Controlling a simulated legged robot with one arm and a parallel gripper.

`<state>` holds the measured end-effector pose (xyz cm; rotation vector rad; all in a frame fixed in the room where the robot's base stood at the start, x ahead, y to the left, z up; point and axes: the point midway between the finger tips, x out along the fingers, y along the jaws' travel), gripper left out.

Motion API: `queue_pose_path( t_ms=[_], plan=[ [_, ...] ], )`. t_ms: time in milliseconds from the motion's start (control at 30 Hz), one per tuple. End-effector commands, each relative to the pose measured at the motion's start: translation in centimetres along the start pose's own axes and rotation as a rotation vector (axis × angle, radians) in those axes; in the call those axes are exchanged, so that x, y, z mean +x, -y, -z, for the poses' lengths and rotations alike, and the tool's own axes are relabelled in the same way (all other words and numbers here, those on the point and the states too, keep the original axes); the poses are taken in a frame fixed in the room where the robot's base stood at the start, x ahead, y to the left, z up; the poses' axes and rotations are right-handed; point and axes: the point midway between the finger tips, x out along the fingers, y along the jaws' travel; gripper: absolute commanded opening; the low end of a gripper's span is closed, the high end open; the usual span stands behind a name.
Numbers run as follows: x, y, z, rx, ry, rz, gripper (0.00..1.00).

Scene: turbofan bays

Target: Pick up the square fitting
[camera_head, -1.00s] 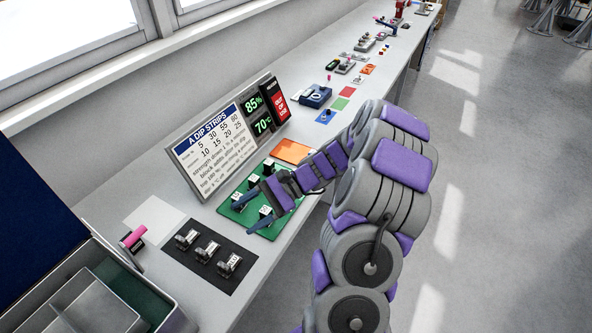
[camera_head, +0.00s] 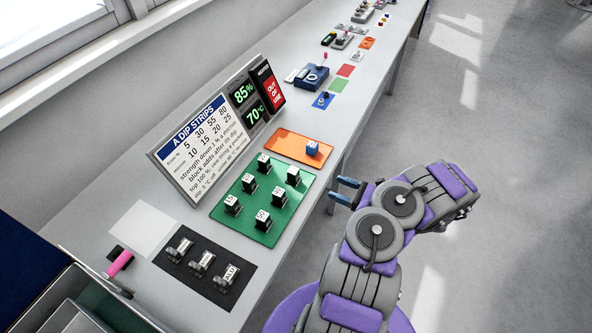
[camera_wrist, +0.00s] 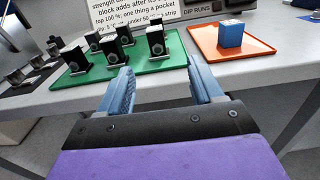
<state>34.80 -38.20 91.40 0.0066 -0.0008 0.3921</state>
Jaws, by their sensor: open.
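Three metal fittings, (camera_head: 179,249), (camera_head: 202,263) and (camera_head: 227,276), stand in a row on a black mat (camera_head: 172,271) at the near end of the bench. I cannot tell from their shapes which is the square fitting. In the wrist view, metal fittings show small at the left edge (camera_wrist: 18,76). My gripper (camera_head: 337,194) is open and empty, just off the bench's front edge, right of the fittings and apart from them. In the wrist view its two blue fingers (camera_wrist: 160,82) point toward the gap between the green and orange mats.
A green mat (camera_head: 249,204) holds several black blocks with white labels. An orange tray (camera_head: 285,143) holds a blue block (camera_head: 312,149). A sign board (camera_head: 205,148) stands behind. A pink-handled tool (camera_head: 119,264) and grey bin (camera_head: 82,318) are at the left. A pale square (camera_head: 144,230) is bare.

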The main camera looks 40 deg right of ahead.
Motion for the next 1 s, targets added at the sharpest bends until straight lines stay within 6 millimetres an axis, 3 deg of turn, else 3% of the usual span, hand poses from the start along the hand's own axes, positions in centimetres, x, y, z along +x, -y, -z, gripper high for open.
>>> queue_pose_path(
  t_ms=[600, 1000],
  plan=[
    [10.5, 0.6, 0.3, 0.009, 0.004, -0.004, 0.66],
    [14.0, 0.1, -0.3, 0.002, 0.0, -0.003, 0.66]
  ],
)
